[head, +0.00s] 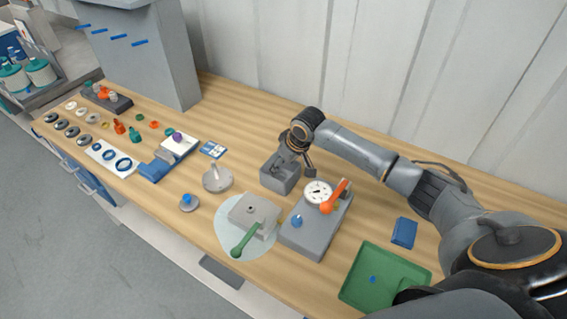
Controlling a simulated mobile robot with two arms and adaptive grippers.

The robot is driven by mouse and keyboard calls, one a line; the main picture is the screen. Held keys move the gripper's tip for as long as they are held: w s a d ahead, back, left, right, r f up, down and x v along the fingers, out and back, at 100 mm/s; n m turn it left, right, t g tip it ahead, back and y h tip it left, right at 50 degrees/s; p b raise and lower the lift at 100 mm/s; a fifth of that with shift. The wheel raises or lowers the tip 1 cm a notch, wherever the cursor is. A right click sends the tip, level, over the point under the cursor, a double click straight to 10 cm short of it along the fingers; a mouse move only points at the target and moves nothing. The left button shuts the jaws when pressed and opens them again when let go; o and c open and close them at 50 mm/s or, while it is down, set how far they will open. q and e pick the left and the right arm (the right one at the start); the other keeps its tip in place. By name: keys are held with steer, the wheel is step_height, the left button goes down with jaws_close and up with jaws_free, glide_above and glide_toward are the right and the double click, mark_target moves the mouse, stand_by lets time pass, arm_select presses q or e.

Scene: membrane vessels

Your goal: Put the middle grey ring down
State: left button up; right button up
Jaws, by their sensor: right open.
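Several dark grey rings (72,131) lie in a row near the table's front edge at the far left. I cannot tell which one is the middle grey ring. My right gripper (299,163) is open, far from that row, and points down at a grey block (279,179) near the middle of the table. One finger hangs by the block's right side. The inside of the block and the space between the fingers are partly hidden, and I see no ring there. My left gripper is not in view.
A grey box with a dial (318,192) and orange handle stands right of the block. A grey plate with a green lever (244,240) and a round metal disc (217,179) stand in front. A green tray (358,297) is at the right. Bare wood lies behind the block.

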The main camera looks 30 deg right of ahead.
steer(key=shift+r, duration=0.35)
steer(key=b+v, duration=0.1)
steer(key=v, duration=1.1)
steer(key=shift+r+b, duration=0.25)
steer(key=shift+b, duration=0.15)
steer(key=shift+f, duration=0.1)
